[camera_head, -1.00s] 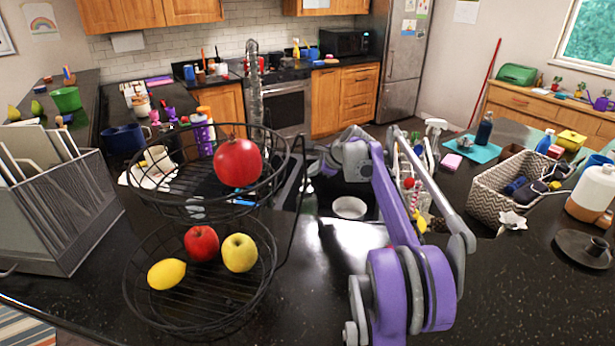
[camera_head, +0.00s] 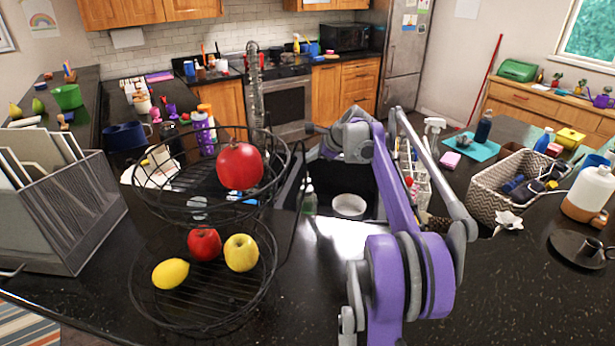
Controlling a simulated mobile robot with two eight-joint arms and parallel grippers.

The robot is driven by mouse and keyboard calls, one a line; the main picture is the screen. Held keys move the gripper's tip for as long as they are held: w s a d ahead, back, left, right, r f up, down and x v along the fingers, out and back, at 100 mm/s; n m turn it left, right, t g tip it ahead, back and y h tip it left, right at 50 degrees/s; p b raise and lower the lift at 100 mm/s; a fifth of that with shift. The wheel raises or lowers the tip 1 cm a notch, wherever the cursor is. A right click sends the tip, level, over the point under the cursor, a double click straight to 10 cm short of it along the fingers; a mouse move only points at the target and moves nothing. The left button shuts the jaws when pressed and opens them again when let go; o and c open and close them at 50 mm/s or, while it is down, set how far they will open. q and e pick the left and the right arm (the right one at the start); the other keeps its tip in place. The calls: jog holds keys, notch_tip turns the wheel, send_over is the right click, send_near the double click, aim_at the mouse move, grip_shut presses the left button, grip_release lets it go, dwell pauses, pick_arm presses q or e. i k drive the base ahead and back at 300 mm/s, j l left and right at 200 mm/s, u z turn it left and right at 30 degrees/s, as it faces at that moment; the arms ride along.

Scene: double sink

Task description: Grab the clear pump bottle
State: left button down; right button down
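A small clear bottle with greenish contents (camera_head: 309,199) stands upright by the left side of the sink, just right of the wire fruit basket. Its narrow top looks like a pump, but it is too small to be sure. My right arm reaches in from the lower right, and its gripper (camera_head: 314,129) points left, above and beyond the bottle in the picture. The gripper appears apart from the bottle. Its fingers are too small and edge-on to show whether they are open. My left gripper is not in view.
A two-tier wire basket (camera_head: 205,325) with fruit stands left of the bottle, close to it. A white bowl (camera_head: 348,206) sits in the sink. A patterned basket (camera_head: 490,205) and a large jug (camera_head: 590,190) stand at right.

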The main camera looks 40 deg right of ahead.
aim_at(309, 204)
jog(key=k+j, duration=0.75)
jog(key=k, duration=0.1)
